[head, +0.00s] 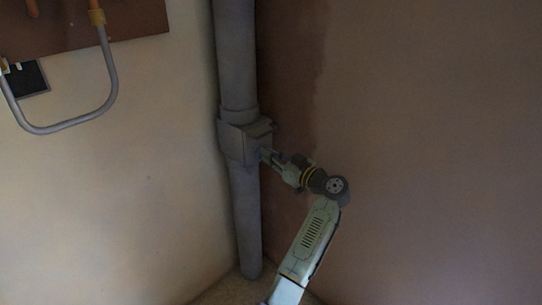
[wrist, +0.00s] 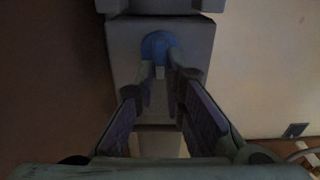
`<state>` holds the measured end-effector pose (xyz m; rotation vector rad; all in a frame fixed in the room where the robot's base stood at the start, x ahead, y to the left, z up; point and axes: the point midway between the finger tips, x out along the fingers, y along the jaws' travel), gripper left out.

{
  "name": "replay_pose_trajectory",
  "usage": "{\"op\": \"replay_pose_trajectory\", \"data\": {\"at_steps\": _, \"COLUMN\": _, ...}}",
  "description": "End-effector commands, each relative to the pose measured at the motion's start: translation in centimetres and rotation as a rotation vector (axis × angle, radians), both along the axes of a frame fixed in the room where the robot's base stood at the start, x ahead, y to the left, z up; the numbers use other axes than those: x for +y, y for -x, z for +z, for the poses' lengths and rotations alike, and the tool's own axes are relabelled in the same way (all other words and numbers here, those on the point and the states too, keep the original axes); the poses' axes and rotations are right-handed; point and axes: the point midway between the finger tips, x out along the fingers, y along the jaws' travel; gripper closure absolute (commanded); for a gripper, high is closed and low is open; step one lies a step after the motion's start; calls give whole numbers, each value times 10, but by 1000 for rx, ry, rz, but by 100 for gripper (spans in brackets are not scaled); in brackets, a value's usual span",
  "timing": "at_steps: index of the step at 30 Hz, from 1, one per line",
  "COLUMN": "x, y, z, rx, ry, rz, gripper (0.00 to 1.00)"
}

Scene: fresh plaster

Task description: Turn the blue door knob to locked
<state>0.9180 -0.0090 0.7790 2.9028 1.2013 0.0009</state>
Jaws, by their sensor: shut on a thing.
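The blue door knob (wrist: 158,44) is a rounded blue piece on the face of a grey box (wrist: 127,60) in the wrist view. In the head view the box (head: 238,143) sits on a vertical grey pipe, and I cannot make out the knob there. My gripper (wrist: 161,70) reaches up to the knob, with one fingertip at each side of its lower part, shut on it. In the head view my gripper (head: 267,155) meets the right side of the box. The fingertips hide part of the knob, and I cannot tell which way it is turned.
The grey pipe (head: 236,55) runs down the wall corner to the floor. A brown board (head: 75,25) with a bent grey tube (head: 107,60) hangs at the upper left. The plaster wall (head: 430,150) to the right is bare.

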Motion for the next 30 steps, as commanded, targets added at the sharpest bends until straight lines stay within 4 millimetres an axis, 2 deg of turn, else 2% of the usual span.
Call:
{"op": "replay_pose_trajectory", "data": {"at_steps": 17, "x": 0, "y": 0, "z": -1, "rx": 16, "ry": -14, "rz": 1, "gripper": 100}}
{"op": "replay_pose_trajectory", "data": {"at_steps": 30, "x": -4, "y": -3, "z": -2, "rx": 212, "ry": -209, "rz": 0, "gripper": 100}}
